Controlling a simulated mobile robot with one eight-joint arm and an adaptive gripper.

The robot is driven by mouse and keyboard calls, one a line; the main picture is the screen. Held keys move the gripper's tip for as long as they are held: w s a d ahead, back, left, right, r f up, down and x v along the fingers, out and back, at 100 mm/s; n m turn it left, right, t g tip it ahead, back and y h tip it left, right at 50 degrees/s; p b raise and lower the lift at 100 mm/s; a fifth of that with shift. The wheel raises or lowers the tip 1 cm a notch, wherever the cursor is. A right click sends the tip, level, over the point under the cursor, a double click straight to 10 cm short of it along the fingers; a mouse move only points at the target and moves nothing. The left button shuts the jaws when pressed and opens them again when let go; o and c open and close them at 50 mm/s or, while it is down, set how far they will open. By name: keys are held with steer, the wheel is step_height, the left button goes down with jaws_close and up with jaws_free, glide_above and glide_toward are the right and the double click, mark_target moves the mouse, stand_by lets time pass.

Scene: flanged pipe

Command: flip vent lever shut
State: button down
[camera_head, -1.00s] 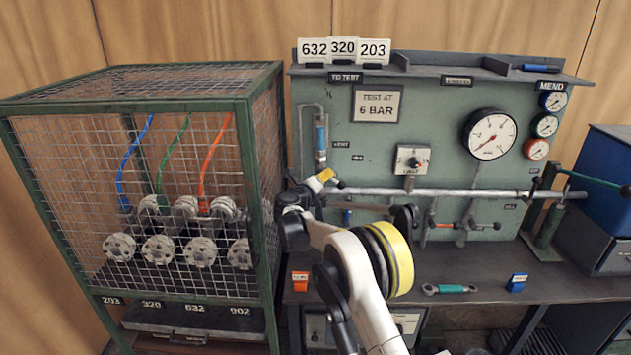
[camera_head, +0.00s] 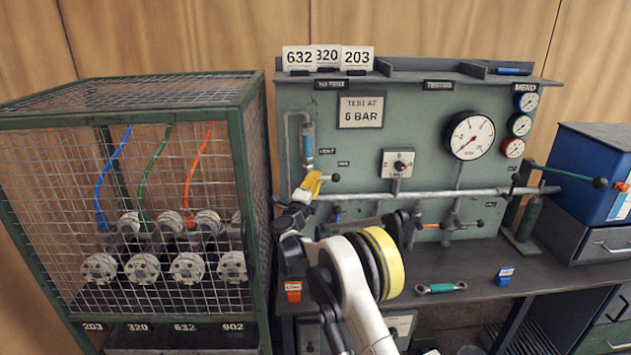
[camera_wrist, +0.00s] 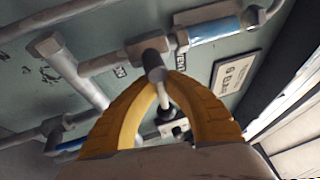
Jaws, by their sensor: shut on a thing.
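The vent lever is a short rod with a black knob (camera_head: 336,177), on the pipe under the VENT label at the left of the green panel. It points to the right in the head view. My gripper (camera_head: 313,180) has yellow fingers, which are shut on the lever. In the wrist view, my gripper's fingers (camera_wrist: 174,85) close around the lever's pale rod (camera_wrist: 163,98), just by the grey valve body (camera_wrist: 155,62). The dark knob shows between the fingers, beyond the grip. The fingers partly hide the lever in the head view.
A long horizontal pipe (camera_head: 440,193) runs just below the lever. A mesh cage (camera_head: 130,200) with flanges and hoses stands close on the left. A dial box (camera_head: 398,163) and a large gauge (camera_head: 470,135) are to the right. A teal-handled wrench (camera_head: 440,288) lies on the bench.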

stand_by(0.4)
steer(key=c, duration=1.5)
jaws_free()
steer(key=v, duration=0.7)
steer(key=shift+s, duration=0.2)
